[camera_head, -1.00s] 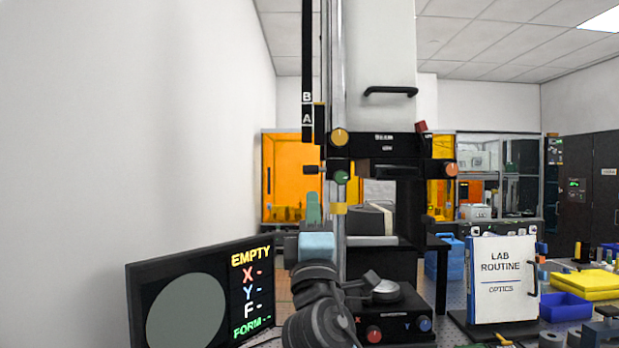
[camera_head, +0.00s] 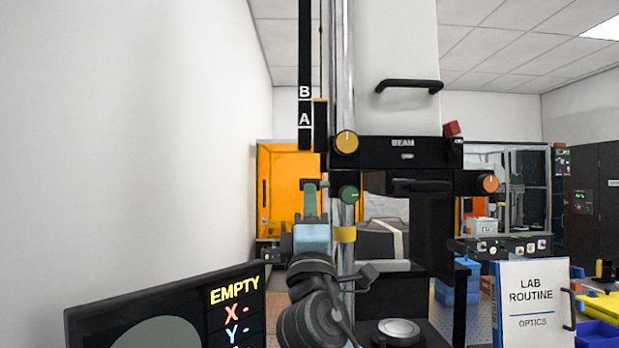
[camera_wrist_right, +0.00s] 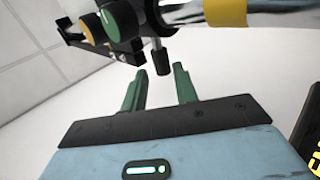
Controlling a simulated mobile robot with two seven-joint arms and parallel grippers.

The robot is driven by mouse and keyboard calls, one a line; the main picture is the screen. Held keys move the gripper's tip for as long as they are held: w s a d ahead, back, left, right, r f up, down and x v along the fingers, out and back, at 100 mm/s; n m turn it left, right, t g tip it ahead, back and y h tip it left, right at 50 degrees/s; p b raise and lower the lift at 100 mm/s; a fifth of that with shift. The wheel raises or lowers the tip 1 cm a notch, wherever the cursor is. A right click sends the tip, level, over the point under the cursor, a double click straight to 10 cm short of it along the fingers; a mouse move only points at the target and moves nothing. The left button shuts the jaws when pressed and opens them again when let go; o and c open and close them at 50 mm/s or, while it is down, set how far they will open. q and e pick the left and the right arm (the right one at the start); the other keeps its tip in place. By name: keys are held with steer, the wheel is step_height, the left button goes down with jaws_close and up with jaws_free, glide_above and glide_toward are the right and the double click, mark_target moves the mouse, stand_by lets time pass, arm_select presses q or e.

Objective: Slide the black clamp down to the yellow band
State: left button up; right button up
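The black clamp (camera_head: 345,169) sits on the shiny vertical pole, with a yellow knob (camera_head: 346,142) and a green knob (camera_head: 348,194). The yellow band (camera_head: 344,234) is around the pole below it; both also show in the right wrist view, the clamp (camera_wrist_right: 127,45) and the band (camera_wrist_right: 225,12). My right gripper (camera_head: 311,188) is left of the pole, just below the clamp's level, pointing up. In the right wrist view its green fingers (camera_wrist_right: 160,72) are apart, with a small black handle (camera_wrist_right: 160,58) near and between their tips; contact cannot be told. My left gripper is not in view.
A monitor (camera_head: 235,318) reading EMPTY stands at lower left. A black scale marked A and B (camera_head: 305,104) hangs left of the pole. A stage with a round silver disc (camera_head: 398,330) is below.

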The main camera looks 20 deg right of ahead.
mark_target(330, 184)
steer(key=x, duration=0.7)
steer(key=shift+p, duration=0.35)
steer(key=shift+w, duration=0.15)
jaws_close()
